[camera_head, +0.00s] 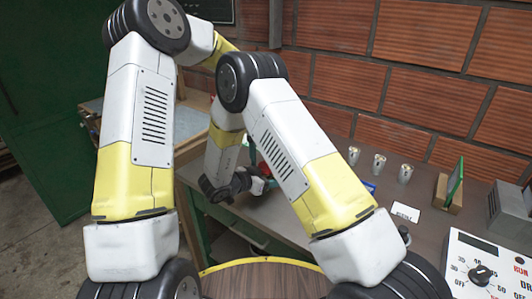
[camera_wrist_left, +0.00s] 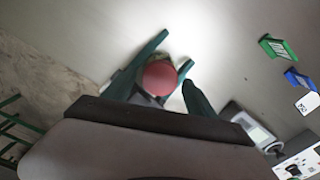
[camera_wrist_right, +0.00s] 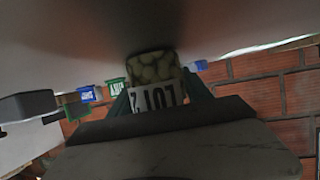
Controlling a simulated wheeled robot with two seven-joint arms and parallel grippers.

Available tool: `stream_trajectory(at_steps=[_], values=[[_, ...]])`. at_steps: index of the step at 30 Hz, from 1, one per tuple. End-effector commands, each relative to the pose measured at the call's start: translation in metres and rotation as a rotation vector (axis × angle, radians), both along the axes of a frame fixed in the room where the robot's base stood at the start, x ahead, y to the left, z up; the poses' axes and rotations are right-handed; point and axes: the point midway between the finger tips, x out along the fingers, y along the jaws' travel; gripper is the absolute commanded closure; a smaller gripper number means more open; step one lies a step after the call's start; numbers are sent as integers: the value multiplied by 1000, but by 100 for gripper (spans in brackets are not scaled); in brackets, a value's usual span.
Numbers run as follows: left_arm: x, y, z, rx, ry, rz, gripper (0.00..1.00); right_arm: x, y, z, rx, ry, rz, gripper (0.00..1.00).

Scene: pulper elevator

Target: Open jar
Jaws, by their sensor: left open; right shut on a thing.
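The jar's round red lid (camera_wrist_left: 160,78) shows in the left wrist view between the green fingers of my left gripper (camera_wrist_left: 175,62). That gripper is open around it, and I cannot tell whether the fingers touch it. In the right wrist view my right gripper (camera_wrist_right: 157,90) is shut on the jar (camera_wrist_right: 152,67), which holds pale greenish beans and has a white label with dark print. In the head view my left gripper (camera_head: 256,163) is partly seen above the grey counter. My arms hide most of the jar and my right gripper there.
On the counter (camera_head: 420,225) stand several small metal cups (camera_head: 379,164), a green sign in a wooden holder (camera_head: 449,190) and a white card (camera_head: 405,212). A panel with a black knob (camera_head: 485,270) is at the lower right. A brick wall (camera_head: 430,90) stands behind.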

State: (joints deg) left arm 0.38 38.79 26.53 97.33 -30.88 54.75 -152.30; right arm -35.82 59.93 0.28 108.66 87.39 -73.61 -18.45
Motion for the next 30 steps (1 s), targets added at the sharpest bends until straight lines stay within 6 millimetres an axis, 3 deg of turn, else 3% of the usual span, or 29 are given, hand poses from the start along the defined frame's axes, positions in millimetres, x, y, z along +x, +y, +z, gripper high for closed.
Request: stream_trajectory(at_steps=[9,18,20,21,24,30], values=[[0,0,-4,0,-1,0,34,0,0,0,0,-1,0,100],[0,0,-4,0,0,0,91,0,0,0,0,-1,0,100],[0,0,-4,0,0,0,100,0,0,0,0,-1,0,100],[0,0,-4,0,0,0,45,0,0,0,0,-1,0,100],[0,0,-3,0,0,0,31,0,0,0,0,-1,0,100],[0,0,-3,0,0,0,31,0,0,0,0,-1,0,100]])
